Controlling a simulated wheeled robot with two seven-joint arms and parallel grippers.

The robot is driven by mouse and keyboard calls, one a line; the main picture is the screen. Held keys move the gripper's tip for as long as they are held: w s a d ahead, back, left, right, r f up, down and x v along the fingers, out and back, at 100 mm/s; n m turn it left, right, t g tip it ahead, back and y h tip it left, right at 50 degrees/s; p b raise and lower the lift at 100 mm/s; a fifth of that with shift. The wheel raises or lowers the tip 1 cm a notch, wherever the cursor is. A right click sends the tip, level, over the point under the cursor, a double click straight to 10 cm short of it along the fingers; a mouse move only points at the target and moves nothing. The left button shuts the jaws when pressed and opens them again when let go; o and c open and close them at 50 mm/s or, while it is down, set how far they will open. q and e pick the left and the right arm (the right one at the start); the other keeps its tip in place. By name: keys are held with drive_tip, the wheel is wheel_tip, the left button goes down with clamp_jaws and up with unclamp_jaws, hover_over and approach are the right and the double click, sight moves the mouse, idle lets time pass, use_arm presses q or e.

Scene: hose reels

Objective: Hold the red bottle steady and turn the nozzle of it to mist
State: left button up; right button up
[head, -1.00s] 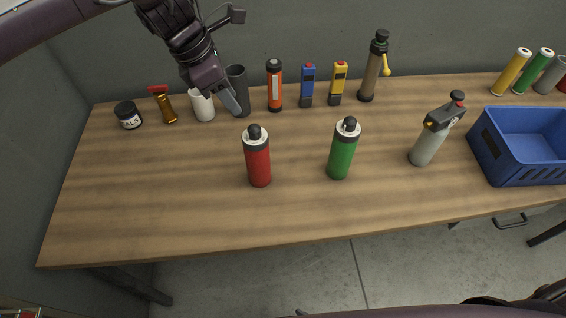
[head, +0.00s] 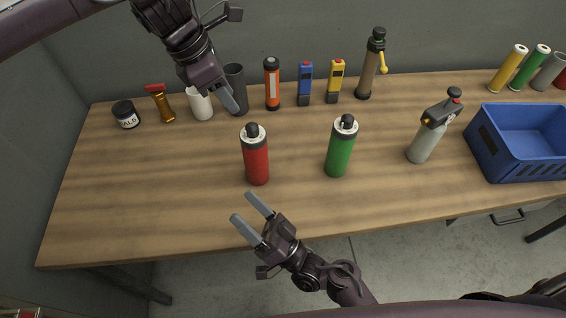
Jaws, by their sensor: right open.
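The red bottle (head: 256,165) stands upright on the wooden table, with a grey collar and a dark nozzle (head: 252,131) on top. My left gripper (head: 231,104) is above the back of the table, behind and to the left of the red bottle and apart from it. Its fingers overlap in this view, so its opening cannot be judged. My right gripper (head: 248,216) is at the table's front edge, in front of the red bottle. Its two fingers are spread and empty, pointing up and left, short of the bottle.
A similar green bottle (head: 340,150) stands to the right of the red one. A grey spray bottle (head: 427,134) and a blue crate (head: 510,160) are further right. A dark cup (head: 236,78), white cup (head: 201,106) and orange flashlight (head: 272,88) stand behind. The table's front left is clear.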

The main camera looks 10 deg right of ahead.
sight(266, 156)
drive_tip(key=w+d+n+g, duration=0.1)
drive_tip(key=w+d+n, duration=0.1)
drive_tip(key=w, duration=0.2)
drive_tip(key=w+d+n+g+h, duration=0.1)
drive_tip(key=w+d+n+g, duration=0.1)
drive_tip(key=w+d+n, duration=0.1)
drive_tip(key=w+d+n+g+h, duration=0.1)
drive_tip(key=w+d+n+g, duration=0.1)
drive_tip(key=w, duration=0.2)
drive_tip(key=shift+w+d+r+n, duration=0.2)
drive_tip(key=shift+w+d+n, duration=0.1)
drive_tip(key=shift+n, duration=0.1)
drive_tip(key=shift+w+d+f+n+g+h, duration=0.25)
drive_tip(key=shift+f+n+g+h, duration=0.1)
drive_tip(key=shift+f, duration=0.15)
drive_tip(key=shift+w+d+f+n+g+h, duration=0.15)
drive_tip(key=shift+d+f+n+g+h, duration=0.1)
drive_tip(key=shift+f+n, duration=0.15)
drive_tip(key=shift+w+a+f, duration=0.1)
drive_tip(key=shift+f, duration=0.1)
drive_tip(key=shift+w+a, duration=0.2)
drive_tip(key=shift+a, duration=0.05)
drive_tip(key=x, duration=0.7)
drive_tip(key=shift+f, duration=0.2)
drive_tip(key=shift+d, duration=0.1)
